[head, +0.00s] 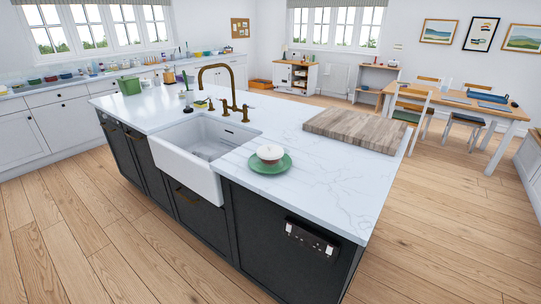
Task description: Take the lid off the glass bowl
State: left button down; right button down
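A small bowl with a pale lid (270,151) stands on a green plate (283,165) on the white island worktop, to the right of the sink. A dark reddish band shows around the bowl's side. At this size I cannot tell whether the bowl is glass. The lid appears to sit on top of the bowl. Neither of my grippers is in the head view.
The white sink (207,146) with a brass tap (230,88) is left of the plate. A wooden board (356,129) lies behind and right. The worktop right of the plate (335,185) is clear.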

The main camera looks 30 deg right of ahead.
aim_at(268, 151)
jog(key=z, duration=1)
